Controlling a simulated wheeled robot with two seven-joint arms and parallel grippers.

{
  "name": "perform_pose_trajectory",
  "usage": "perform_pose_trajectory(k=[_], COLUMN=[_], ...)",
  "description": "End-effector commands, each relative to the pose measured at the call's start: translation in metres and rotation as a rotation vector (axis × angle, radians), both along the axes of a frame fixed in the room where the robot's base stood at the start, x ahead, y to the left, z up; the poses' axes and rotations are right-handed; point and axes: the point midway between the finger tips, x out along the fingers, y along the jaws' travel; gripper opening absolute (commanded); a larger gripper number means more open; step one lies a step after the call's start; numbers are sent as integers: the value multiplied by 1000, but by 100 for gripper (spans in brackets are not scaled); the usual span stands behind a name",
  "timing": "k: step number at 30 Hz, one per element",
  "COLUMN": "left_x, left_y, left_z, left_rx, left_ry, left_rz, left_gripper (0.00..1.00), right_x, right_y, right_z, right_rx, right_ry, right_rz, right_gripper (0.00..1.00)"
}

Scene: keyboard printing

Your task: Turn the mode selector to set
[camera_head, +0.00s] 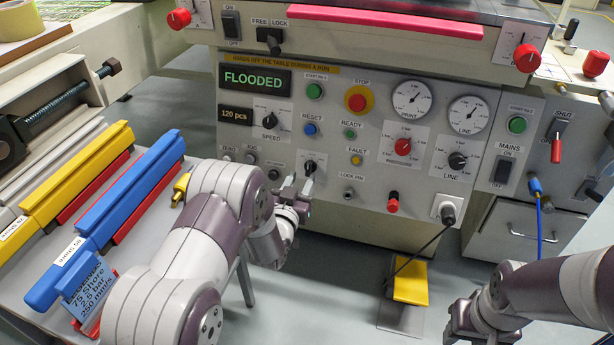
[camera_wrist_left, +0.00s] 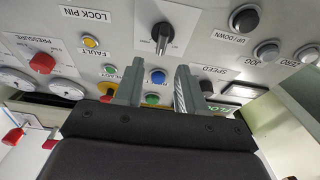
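A black rotary selector knob (camera_head: 310,167) on a white plate sits low on the grey control panel, right of the JOG button. Its plate lettering is too small to read, so I cannot confirm that it is the mode selector. In the left wrist view, which is upside down, the knob (camera_wrist_left: 162,38) has a pale pointer and lies just beyond the fingertips. My left gripper (camera_head: 297,187) is in front of and just below it. In the wrist view its two fingers (camera_wrist_left: 158,78) are apart with nothing between them. My right gripper (camera_head: 470,325) is at the lower right, its fingers unclear.
Around the knob are the RESET button (camera_head: 309,129), the FAULT lamp (camera_head: 356,160), the SPEED knob (camera_head: 270,119) and the LOCK PIN (camera_head: 348,194). The display (camera_head: 254,80) reads FLOODED. A yellow pedal (camera_head: 411,283) stands on the floor below. Blue and yellow squeegee bars (camera_head: 128,195) lie left.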

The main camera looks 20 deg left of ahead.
Motion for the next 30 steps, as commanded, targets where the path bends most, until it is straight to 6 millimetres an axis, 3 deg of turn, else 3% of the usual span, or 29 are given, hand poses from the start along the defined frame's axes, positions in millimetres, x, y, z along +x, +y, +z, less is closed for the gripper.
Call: perform_pose_trajectory(k=[1,7,17,18,21,22,30], left_x=[12,46,55,55,55,55,54], left_y=[-1,-1,-2,-2,-2,-2,-2], left_z=[-7,-4,0,0,0,0,0], left_rx=[0,0,0,0,0,0,-11], left_ry=[-4,-2,1,1,2,2,2], left_rz=[0,1,1,1,1,1,4], left_gripper=[39,39,39,36,4,0,0], right_x=[0,0,0,0,0,0,0], right_y=[0,0,0,0,0,0,0], right_z=[-14,-29,-30,-30,-30,-30,-29], right_rx=[0,0,0,0,0,0,0], right_ry=[0,0,0,0,0,0,0], right_rz=[0,0,0,0,0,0,0], right_gripper=[43,43,43,43,43,43,43])
